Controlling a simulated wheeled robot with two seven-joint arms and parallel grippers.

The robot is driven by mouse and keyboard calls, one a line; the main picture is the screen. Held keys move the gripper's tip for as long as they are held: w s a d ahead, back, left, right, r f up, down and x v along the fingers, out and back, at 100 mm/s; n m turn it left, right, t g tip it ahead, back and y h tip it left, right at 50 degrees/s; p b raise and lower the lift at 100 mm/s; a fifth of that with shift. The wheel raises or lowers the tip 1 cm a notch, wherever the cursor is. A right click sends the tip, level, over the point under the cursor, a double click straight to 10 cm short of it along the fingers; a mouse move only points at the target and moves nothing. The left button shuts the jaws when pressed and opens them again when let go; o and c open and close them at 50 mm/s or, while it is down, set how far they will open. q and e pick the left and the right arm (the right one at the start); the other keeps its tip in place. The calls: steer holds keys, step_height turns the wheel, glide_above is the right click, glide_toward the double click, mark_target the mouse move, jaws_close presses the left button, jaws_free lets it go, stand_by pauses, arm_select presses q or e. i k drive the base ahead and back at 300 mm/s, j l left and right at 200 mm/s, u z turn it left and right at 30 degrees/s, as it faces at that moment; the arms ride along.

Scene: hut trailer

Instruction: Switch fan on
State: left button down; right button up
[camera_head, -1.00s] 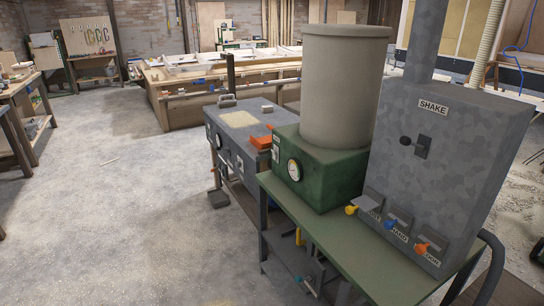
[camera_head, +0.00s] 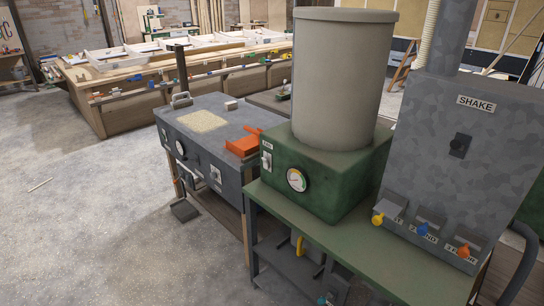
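A green box (camera_head: 335,192) with a round dial gauge (camera_head: 297,180) stands on a green bench, with a tall beige cylinder (camera_head: 338,80) on top. On the box's left part is a small light switch plate (camera_head: 266,160) under a small label too small to read surely. Whether this switch is up or down I cannot tell. No thing in view is plainly a fan. Neither of my grippers is in view.
A grey cabinet (camera_head: 460,130) marked SHAKE has a dark lever (camera_head: 460,146) and yellow, blue and orange knobs below. A grey table (camera_head: 235,104) with an orange part (camera_head: 243,145) stands left of the green box. The floor (camera_head: 70,200) at left is mostly clear.

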mark_target(266, 164)
steer(key=i+j+z, duration=0.2)
steer(key=i, duration=0.2)
steer(key=i+z, duration=0.25)
steer(key=i, duration=0.15)
steer(key=i+j+z, duration=0.2)
steer(key=i, duration=0.45)
steer(key=j+z, duration=0.05)
